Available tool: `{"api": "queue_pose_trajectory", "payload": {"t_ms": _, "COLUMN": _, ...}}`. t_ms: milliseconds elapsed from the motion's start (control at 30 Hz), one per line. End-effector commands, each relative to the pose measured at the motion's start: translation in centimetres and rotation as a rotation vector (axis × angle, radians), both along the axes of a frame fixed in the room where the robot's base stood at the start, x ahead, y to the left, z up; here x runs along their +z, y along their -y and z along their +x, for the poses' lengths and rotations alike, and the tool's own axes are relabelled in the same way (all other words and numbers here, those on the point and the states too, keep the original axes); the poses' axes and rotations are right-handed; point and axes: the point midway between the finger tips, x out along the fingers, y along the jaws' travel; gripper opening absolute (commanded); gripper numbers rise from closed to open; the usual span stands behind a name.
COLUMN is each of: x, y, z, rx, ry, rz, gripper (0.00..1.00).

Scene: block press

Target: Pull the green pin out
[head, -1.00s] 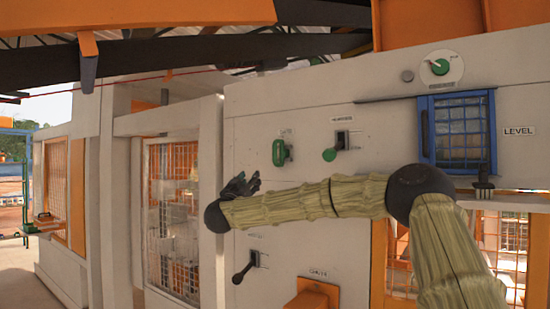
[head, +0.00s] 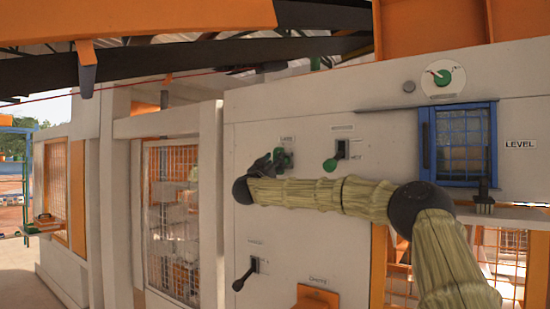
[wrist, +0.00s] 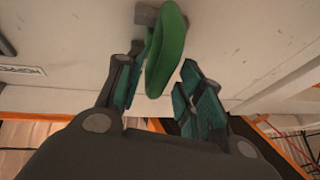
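The green pin (head: 289,160) sits in the pale wall panel, partly hidden behind my gripper in the head view. In the wrist view the pin (wrist: 168,48) is a rounded green handle on a grey mount. My gripper (head: 272,162) is at the pin's left side in the head view. In the wrist view my gripper (wrist: 160,80) is open, with one teal-padded finger on each side of the pin's lower end. A gap shows on the right side; on the left I cannot tell whether the finger touches it.
A green-knobbed lever (head: 331,165) is close to the right of the pin. A black lever (head: 245,274) and an orange chute (head: 316,298) are below.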

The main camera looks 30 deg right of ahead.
Motion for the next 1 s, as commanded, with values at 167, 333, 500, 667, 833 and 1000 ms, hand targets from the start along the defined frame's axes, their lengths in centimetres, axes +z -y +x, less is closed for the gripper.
{"api": "queue_pose_trajectory", "payload": {"t_ms": 167, "x": 0.38, "y": 0.75, "z": 0.51, "rx": 0.001, "ry": 0.0, "rz": 0.001, "gripper": 0.37}}
{"api": "queue_pose_trajectory", "payload": {"t_ms": 333, "x": 0.38, "y": 0.86, "z": 0.57, "rx": 0.001, "ry": -0.001, "rz": 0.001, "gripper": 0.37}}
{"api": "queue_pose_trajectory", "payload": {"t_ms": 500, "x": 0.39, "y": 0.83, "z": 0.57, "rx": 0.001, "ry": 0.0, "rz": 0.0, "gripper": 0.3}}
{"api": "queue_pose_trajectory", "payload": {"t_ms": 667, "x": 0.39, "y": 0.82, "z": 0.56, "rx": 0.001, "ry": 0.0, "rz": 0.0, "gripper": 0.01}}
{"api": "queue_pose_trajectory", "payload": {"t_ms": 833, "x": 0.4, "y": 0.81, "z": 0.55, "rx": 0.001, "ry": 0.0, "rz": 0.0, "gripper": 0.0}}
{"api": "queue_pose_trajectory", "payload": {"t_ms": 1000, "x": 0.36, "y": -0.11, "z": 0.29, "rx": 0.003, "ry": 0.001, "rz": -0.002, "gripper": 0.0}}
